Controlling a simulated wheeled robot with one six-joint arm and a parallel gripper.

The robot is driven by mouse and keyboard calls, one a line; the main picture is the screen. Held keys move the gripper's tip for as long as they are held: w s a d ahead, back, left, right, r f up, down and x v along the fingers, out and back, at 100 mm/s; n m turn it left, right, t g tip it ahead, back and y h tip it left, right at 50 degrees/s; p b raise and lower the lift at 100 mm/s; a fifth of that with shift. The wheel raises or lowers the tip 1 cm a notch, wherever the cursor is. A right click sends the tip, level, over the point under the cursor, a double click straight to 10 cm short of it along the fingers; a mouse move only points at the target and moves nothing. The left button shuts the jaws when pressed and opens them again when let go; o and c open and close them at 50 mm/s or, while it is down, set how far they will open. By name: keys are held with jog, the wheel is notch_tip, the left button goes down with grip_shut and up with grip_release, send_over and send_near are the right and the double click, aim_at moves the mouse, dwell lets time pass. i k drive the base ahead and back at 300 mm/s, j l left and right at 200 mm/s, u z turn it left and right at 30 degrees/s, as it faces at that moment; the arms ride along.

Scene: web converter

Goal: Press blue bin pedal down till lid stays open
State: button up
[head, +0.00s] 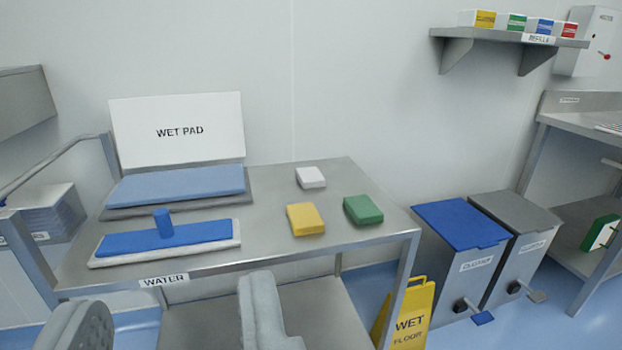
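The blue bin (459,262) stands on the floor right of the steel table, with a blue lid (459,222) that lies shut and a white label on its grey front. Its blue pedal (483,318) sticks out at the bottom front near the floor. My gripper (175,325) shows at the lower left with its two grey fingers wide apart and nothing between them. It is in front of the table, well to the left of the blue bin. The fingertips' lower parts are cut off by the picture edge.
A grey-lidded bin (515,215) with a grey pedal stands right beside the blue bin. A yellow wet floor sign (408,318) stands on the floor just left of the blue bin. The steel table (270,212) holds pads and coloured blocks. A sink bench (570,215) stands at right.

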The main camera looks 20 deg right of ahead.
aim_at(479, 317)
jog(key=z, duration=1.45)
